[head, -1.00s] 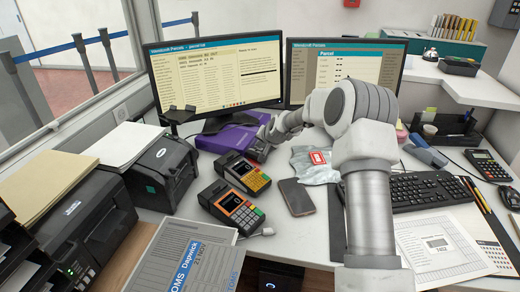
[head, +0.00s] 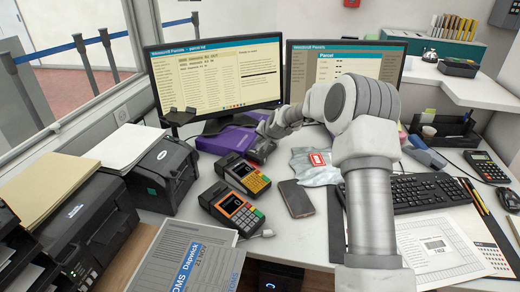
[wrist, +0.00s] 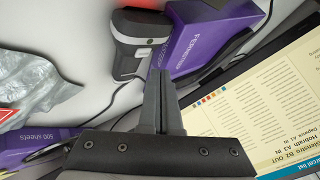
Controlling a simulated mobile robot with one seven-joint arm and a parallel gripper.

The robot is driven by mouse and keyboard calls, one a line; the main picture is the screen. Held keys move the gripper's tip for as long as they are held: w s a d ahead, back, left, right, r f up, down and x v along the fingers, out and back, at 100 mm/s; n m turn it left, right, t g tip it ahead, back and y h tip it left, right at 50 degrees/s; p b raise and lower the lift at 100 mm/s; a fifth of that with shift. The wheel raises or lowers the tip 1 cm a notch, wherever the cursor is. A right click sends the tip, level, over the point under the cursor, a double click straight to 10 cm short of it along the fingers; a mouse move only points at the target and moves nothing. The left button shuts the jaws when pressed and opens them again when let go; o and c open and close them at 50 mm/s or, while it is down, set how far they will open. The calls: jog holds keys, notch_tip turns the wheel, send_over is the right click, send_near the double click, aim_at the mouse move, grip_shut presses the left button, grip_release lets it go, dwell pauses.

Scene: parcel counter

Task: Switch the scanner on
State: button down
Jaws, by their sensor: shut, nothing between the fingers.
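In the wrist view a handheld scanner (wrist: 128,42), dark on top with pale sides, lies on the white counter beside a purple box (wrist: 210,32). A red glow shows at the scanner's far end, at the top edge of the picture. My gripper (wrist: 156,74) is shut and empty. Its fingertips appear close to the scanner's near end; I cannot tell whether they touch. In the head view my gripper (head: 262,148) is low in front of the purple box (head: 222,138). I cannot pick out the scanner there; my gripper may hide it.
Two card terminals (head: 243,174) (head: 232,208) and a phone (head: 296,198) lie nearer than my gripper. Two monitors (head: 215,78) (head: 345,66) stand behind. A grey plastic parcel bag (head: 316,172) lies to the right. Label printers (head: 163,173) (head: 85,232) stand at left.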

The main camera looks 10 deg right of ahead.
jog(key=shift+r+p, duration=1.05)
jog(key=shift+r, duration=1.55)
jog(key=shift+r, duration=0.1)
jog(key=s+a+r+n+g+h, duration=0.1)
jog(key=s+r+n, duration=0.1)
jog(key=s+r, duration=0.7)
jog(key=s+a+r+n+g, duration=0.1)
jog(key=s+r+n, duration=0.1)
jog(key=s+r, duration=0.75)
jog(key=s+d+f+n+g+h, duration=0.1)
jog(key=s, duration=1.5)
jog(key=s+d+f+n, duration=0.1)
jog(key=s+f, duration=0.1)
jog(key=s, duration=1.3)
notch_tip(320, 180, up, 14)
jog(key=p, duration=1.3)
jog(key=shift+s+p, duration=0.3)
jog(key=shift+p, duration=0.05)
